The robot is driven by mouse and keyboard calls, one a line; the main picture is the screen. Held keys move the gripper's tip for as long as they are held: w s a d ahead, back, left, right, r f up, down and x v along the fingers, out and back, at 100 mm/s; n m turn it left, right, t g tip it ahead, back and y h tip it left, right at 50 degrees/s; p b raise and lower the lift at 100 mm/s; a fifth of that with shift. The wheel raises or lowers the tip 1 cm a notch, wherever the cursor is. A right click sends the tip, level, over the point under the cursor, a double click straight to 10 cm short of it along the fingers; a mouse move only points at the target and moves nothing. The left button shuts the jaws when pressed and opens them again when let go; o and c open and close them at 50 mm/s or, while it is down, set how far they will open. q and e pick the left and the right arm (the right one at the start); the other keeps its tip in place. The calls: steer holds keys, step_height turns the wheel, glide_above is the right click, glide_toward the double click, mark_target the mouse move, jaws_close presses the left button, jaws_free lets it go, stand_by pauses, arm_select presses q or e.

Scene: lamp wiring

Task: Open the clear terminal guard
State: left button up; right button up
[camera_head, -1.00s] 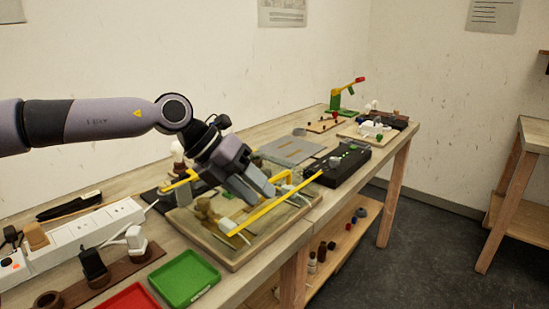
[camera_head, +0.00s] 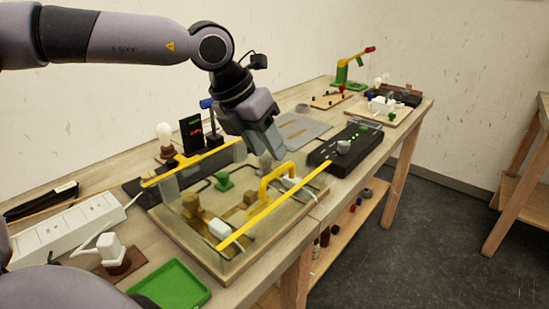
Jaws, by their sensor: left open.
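The clear terminal guard lies over a wooden wiring board (camera_head: 172,233). The guard has a yellow front strip (camera_head: 262,212), a yellow rear strip (camera_head: 205,158) and a yellow arched handle (camera_head: 277,178) near its right end. Through it I see a green part (camera_head: 223,181), brass-coloured blocks and a white connector (camera_head: 219,228). My left gripper (camera_head: 267,146) is open and points down, just behind and above the handle, with nothing visible between its fingers. I cannot tell whether a finger touches the guard. My right gripper is out of view.
A bulb (camera_head: 164,134) and a black display (camera_head: 191,133) stand behind the board. A black control box (camera_head: 345,148) is to the right, a grey mat (camera_head: 301,130) behind. A white power strip (camera_head: 72,231) and green tray (camera_head: 172,287) are at the left front.

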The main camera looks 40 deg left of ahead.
arm_select(q)
steer(key=shift+x, duration=2.25)
jaws_close()
